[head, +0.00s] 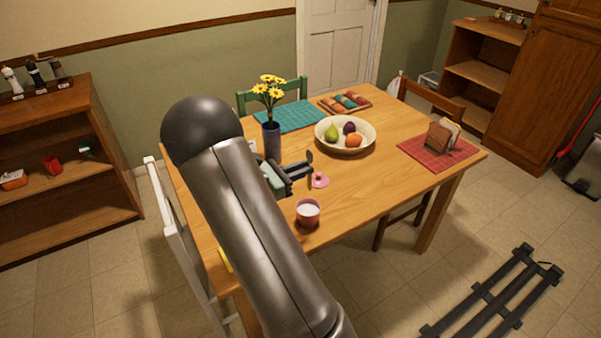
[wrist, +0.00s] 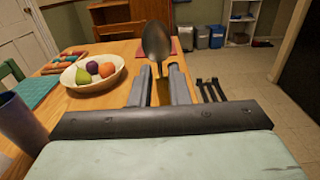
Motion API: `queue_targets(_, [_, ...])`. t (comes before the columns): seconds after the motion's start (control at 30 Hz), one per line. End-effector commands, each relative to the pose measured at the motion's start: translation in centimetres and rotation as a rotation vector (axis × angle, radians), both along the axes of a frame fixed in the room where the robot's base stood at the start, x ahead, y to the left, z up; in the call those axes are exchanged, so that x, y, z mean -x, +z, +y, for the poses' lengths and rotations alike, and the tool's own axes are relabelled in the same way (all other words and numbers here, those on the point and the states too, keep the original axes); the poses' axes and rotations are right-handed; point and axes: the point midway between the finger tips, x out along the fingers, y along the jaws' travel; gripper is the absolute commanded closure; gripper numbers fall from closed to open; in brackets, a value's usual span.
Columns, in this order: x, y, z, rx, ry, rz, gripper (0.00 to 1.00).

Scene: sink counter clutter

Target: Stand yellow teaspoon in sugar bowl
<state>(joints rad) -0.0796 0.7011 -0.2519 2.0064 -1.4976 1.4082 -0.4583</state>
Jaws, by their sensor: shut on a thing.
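The yellow teaspoon (wrist: 155,42) is held between the fingers of my gripper (wrist: 158,80) in the wrist view. Its dark metal bowl points up, and part of its yellow handle shows between the fingers. In the head view the spoon's bowl (head: 309,157) stands up beside the fingertips of my gripper (head: 306,170), above the table. The sugar bowl (head: 308,215) is pink with white contents and stands open on the table, nearer the head camera than the gripper. It does not show in the wrist view. A pink lid (head: 320,181) lies on the table just behind the bowl.
A dark vase of yellow flowers (head: 271,140) stands close behind my gripper. A fruit bowl (head: 323,125) stands farther back. A toast rack (head: 440,138) sits on a red mat at the right. The table (head: 375,185) is clear right of the sugar bowl.

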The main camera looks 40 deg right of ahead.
Motion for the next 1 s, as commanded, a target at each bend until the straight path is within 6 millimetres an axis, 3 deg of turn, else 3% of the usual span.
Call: queue_targets(1.0, [0.0,-8.1,0.0,-0.002,-0.001,0.001,1.00])
